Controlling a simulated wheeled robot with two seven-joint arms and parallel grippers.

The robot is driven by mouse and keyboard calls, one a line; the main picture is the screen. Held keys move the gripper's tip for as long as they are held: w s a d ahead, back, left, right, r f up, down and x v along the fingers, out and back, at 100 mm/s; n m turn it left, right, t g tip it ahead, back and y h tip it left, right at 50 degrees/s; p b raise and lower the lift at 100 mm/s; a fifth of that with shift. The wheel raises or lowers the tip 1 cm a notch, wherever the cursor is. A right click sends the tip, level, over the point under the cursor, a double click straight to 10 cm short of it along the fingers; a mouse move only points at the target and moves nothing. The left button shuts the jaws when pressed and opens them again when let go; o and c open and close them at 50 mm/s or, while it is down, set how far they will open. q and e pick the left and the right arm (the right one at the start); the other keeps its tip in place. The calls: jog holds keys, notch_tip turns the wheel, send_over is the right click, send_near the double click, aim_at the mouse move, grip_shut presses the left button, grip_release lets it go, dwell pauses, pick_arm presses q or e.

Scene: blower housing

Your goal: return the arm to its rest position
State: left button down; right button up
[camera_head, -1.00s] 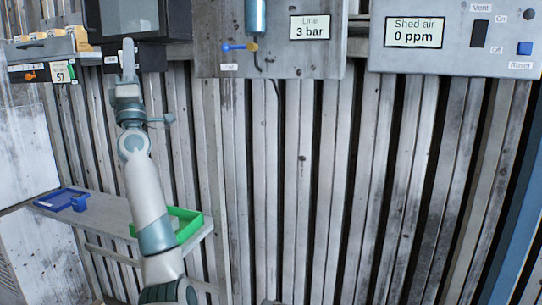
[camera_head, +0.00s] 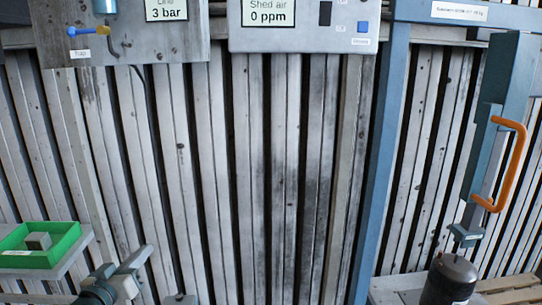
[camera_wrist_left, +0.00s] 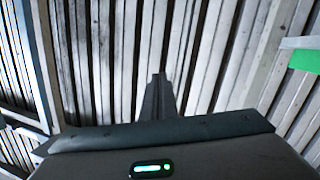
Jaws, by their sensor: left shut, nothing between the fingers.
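My left gripper (camera_head: 146,252) is low at the left of the head view, with its arm coming up from the bottom edge. It is to the right of the green tray and apart from it in the picture. In the left wrist view its fingers (camera_wrist_left: 158,78) are together, with nothing between them, and point toward the corrugated wall. My right gripper is not in view.
A green tray (camera_head: 73,234) holding a grey block (camera_head: 38,241) is on a shelf at lower left. Control panels (camera_head: 300,38) hang above. A blue frame (camera_head: 384,150), an orange handle (camera_head: 515,165) and a dark cylinder (camera_head: 449,280) stand right. The middle before the wall is clear.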

pick_arm(q)
jog(key=s+d+f+m+g, duration=0.1)
jog(key=s+d+f+g, duration=0.1)
jog(key=s+f, duration=0.4)
jog(key=s+d+f+g, duration=0.2)
jog(key=s+d+f, duration=0.1)
jog(key=f, duration=0.5)
jog(key=s+d+f+m+g+y, duration=0.1)
jog(key=s+d+f+g, duration=0.15)
jog(key=s+f, duration=0.6)
jog(key=s+d+f+m+g, duration=0.1)
jog(key=s+f+g, duration=0.25)
jog(key=s, duration=1.05)
jog(key=s+d+f+g+y, duration=0.1)
jog(key=s+d+f+g, duration=0.3)
jog(key=s, duration=0.7)
jog(key=s+a+x, duration=0.1)
jog(key=s+x, duration=0.1)
jog(key=x, duration=1)
jog(key=s+a+f+x, duration=0.1)
jog(key=s+x, duration=0.1)
jog(key=x, duration=1.1)
jog(key=s+f, duration=0.7)
jog(key=f, duration=0.2)
jog(key=s+a+f+m, duration=0.1)
jog(key=s+f, duration=0.6)
jog(key=f, duration=0.3)
jog(key=shift+s+a+f, duration=0.25)
jog(key=shift+s+a, duration=0.05)
